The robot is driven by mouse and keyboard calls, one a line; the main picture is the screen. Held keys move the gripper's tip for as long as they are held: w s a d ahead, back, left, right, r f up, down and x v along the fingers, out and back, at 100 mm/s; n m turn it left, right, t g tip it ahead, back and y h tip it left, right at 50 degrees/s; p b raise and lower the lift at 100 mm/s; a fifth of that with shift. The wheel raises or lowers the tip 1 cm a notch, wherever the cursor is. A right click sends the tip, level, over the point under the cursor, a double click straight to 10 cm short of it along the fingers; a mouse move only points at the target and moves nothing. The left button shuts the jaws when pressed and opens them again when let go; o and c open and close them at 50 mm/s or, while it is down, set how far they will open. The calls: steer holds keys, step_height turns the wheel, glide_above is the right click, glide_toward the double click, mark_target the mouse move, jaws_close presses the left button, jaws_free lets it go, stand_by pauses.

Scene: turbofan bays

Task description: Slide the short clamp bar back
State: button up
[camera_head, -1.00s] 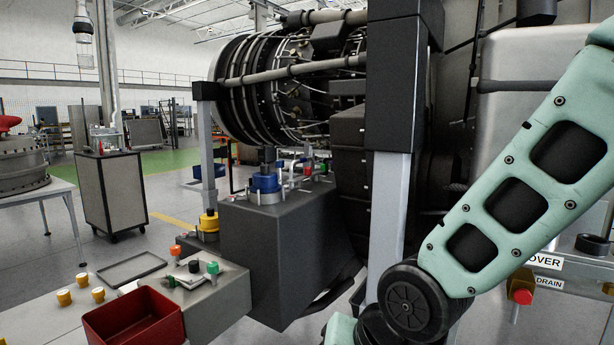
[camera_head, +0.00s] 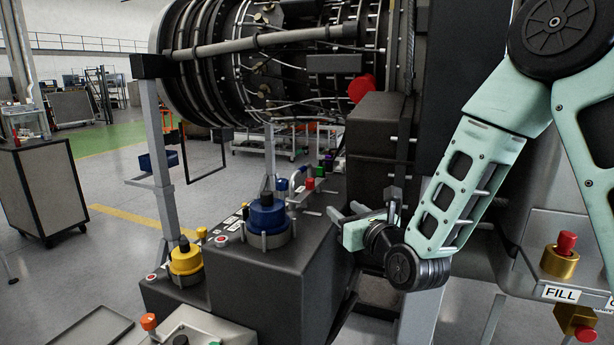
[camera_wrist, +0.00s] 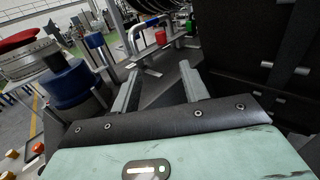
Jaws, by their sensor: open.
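My gripper (camera_head: 346,212) is open and empty in the head view, over the right side of the dark block (camera_head: 300,262). Its two grey fingers stand apart in the wrist view (camera_wrist: 160,88), pointing towards small metal fittings. A bent metal tube (camera_head: 302,184) stands on the block left of my gripper, and also shows in the wrist view (camera_wrist: 131,38). A red cap (camera_head: 309,184) and a green cap (camera_head: 320,172) stand beside it. Short pale metal bars (camera_wrist: 150,71) lie near the fingers' far side. I cannot tell which one is the short clamp bar.
The engine (camera_head: 255,70) hangs above.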

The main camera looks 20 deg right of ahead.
mark_target(312, 183)
steer(key=w+a+p, duration=0.1)
steer(key=w+p, duration=0.1)
steer(key=w, duration=0.3)
steer(key=w+p, duration=0.2)
steer(key=w, duration=0.4)
steer(key=w+a+p, duration=0.1)
steer(key=w+p, duration=0.2)
steer(key=w, duration=0.3)
steer(key=shift+w+a, duration=0.1)
steer(key=shift+a, duration=0.2)
